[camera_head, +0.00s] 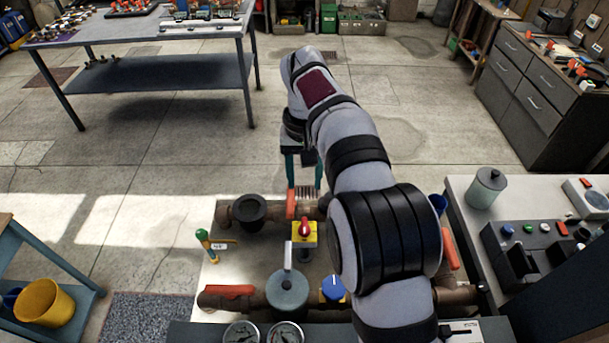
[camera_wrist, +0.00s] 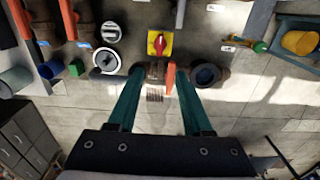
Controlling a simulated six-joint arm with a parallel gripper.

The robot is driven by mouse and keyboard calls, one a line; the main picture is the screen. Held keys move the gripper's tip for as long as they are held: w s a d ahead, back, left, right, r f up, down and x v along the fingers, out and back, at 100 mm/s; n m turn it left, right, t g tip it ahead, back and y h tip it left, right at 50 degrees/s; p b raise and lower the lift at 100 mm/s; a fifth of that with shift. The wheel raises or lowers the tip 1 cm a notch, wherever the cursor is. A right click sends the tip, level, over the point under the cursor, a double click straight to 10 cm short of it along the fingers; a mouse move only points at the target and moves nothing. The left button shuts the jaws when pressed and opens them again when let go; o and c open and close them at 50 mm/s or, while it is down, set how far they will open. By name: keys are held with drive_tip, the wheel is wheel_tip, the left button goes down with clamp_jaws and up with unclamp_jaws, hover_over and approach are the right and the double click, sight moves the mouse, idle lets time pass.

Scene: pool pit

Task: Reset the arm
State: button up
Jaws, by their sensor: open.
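My gripper (camera_head: 304,186) has green fingers and hangs pointing down over the far side of the pipework board (camera_head: 185,277). In the wrist view my gripper (camera_wrist: 158,80) shows its two fingers wide apart with nothing held between them. An orange lever (camera_wrist: 170,78) on the brown pipe shows between the fingers, below them. I cannot tell whether a finger touches it. My arm covers part of the board's right side in the head view.
The board carries a red knob on a yellow plate (camera_head: 304,231), a blue knob (camera_head: 333,288), a green valve (camera_head: 207,241) and gauges (camera_head: 285,333). A grey control box (camera_head: 520,262) and canister (camera_head: 486,188) stand right. A yellow bucket (camera_head: 45,302) stands left. Open floor lies beyond.

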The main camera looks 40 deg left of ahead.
drive_tip(key=w+d+r+m, duration=0.1)
drive_tip(key=d+r+m, duration=0.25)
drive_tip(key=d, duration=0.65)
drive_tip(key=w+d+r+m, duration=0.15)
drive_tip(key=d+r, duration=0.25)
drive_tip(key=d, duration=0.7)
drive_tip(key=s+d+m+y, duration=0.1)
drive_tip(key=s+d+m, duration=0.25)
drive_tip(key=d, duration=0.25)
drive_tip(key=s+d+m, duration=0.2)
drive_tip(key=s+d, duration=0.3)
drive_tip(key=d, duration=0.2)
drive_tip(key=s+d+f+m, duration=0.4)
drive_tip(key=s+d+f, duration=0.1)
drive_tip(key=s, duration=0.4)
drive_tip(key=shift+s+f+y, duration=0.35)
drive_tip(key=shift+s+y, duration=0.05)
